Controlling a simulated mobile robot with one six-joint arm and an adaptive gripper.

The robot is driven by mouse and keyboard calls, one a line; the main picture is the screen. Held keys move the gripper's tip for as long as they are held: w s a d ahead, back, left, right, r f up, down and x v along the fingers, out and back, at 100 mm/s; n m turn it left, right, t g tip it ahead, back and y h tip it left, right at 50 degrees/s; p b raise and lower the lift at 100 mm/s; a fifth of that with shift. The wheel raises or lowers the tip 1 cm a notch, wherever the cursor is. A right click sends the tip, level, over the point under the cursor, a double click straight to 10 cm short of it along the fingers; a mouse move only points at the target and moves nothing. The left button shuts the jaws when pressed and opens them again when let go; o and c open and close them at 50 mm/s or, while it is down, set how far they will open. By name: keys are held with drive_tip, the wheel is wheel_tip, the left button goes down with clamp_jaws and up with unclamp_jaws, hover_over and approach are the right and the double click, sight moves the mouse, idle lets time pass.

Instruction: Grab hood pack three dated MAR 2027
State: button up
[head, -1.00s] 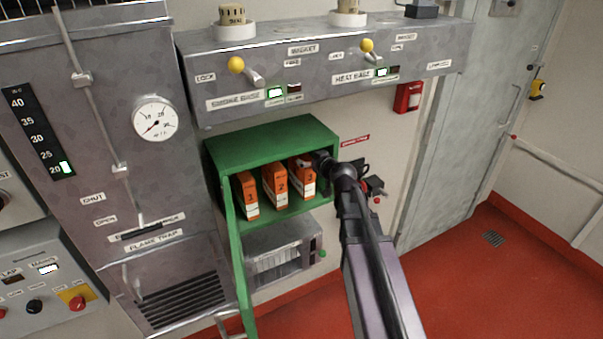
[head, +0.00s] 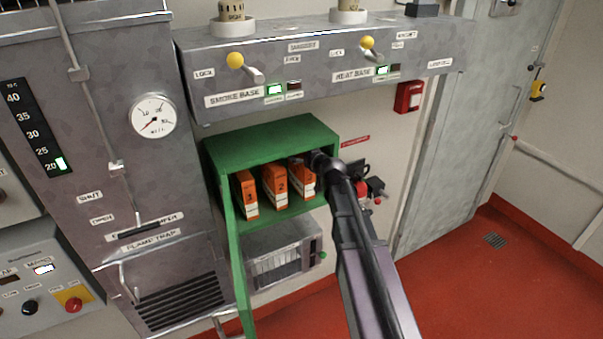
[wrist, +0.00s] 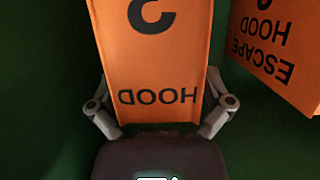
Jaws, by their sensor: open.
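Three orange hood packs stand upright in the open green cabinet (head: 270,143): pack one (head: 249,194), pack two (head: 275,184) and pack three (head: 308,186). Dates on them cannot be read. My gripper (head: 318,160) is inside the cabinet opening at the upper part of pack three, hiding some of it. In the wrist view, pack three (wrist: 155,60) is centred and upside down, with HOOD readable and its numeral cut off. My open gripper's fingers (wrist: 159,113) are on either side of it; contact cannot be told. Pack two (wrist: 275,50) stands to its right.
The cabinet's green door (head: 237,270) hangs open at the left. A grey console (head: 320,70) with yellow-knobbed levers juts out above. A grey unit (head: 280,255) sits below the cabinet. The red floor (head: 450,280) at the right is clear.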

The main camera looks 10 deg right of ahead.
drive_tip(key=c, duration=1.3)
drive_tip(key=shift+o, duration=0.2)
drive_tip(key=shift+r, duration=0.1)
